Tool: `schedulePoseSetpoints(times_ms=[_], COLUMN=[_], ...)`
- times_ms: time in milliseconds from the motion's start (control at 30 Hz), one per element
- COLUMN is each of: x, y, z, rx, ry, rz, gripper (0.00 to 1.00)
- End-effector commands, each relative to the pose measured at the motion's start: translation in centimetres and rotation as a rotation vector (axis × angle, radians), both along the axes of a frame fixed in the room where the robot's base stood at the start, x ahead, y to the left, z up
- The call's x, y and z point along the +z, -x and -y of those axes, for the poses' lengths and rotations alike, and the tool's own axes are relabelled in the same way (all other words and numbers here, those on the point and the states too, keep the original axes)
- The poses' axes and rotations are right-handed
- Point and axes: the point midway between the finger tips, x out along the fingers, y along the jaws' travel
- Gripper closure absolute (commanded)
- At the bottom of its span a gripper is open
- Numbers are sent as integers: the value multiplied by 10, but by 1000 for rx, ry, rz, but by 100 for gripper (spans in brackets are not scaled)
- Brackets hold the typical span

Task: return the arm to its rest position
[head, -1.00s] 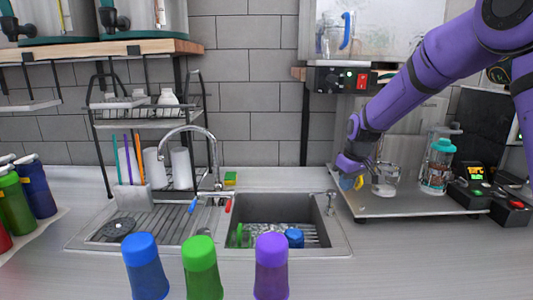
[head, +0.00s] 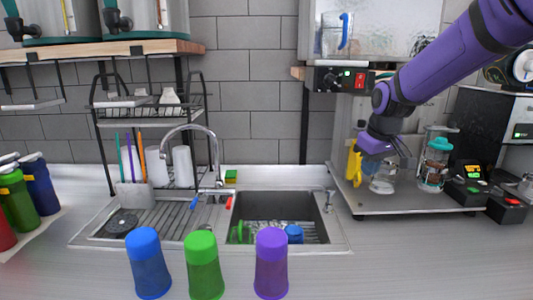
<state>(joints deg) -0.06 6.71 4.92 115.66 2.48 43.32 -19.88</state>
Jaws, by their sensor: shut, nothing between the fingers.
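My purple arm reaches in from the upper right in the head view. My gripper (head: 384,168) hangs low over the metal platform (head: 425,206) of the sealer station, just in front of or above a clear glass cup (head: 382,184). The fingers are small and partly overlap the cup in the picture. They are shut, and I see nothing held. A yellow object (head: 354,165) shows just left of the gripper.
A clear container with a teal part (head: 436,160) and dark boxes with lit controls (head: 468,185) stand right of the gripper. A sink (head: 283,212) lies to the left. Blue (head: 148,263), green (head: 204,266) and purple (head: 271,264) cups stand on the front counter.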

Motion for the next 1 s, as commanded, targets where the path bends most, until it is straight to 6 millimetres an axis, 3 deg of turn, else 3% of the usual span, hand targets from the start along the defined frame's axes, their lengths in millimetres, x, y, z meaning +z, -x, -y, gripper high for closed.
schedulePoseSetpoints(times_ms=[200,500,800,1000], x=[43,75,79,71], y=[66,159,249,292], z=[13,28,40,45], rx=[-82,-198,-311,-369], ry=[-1,-19,-50,-74], rz=[48,105,163,189], gripper=[100,100,100,100])
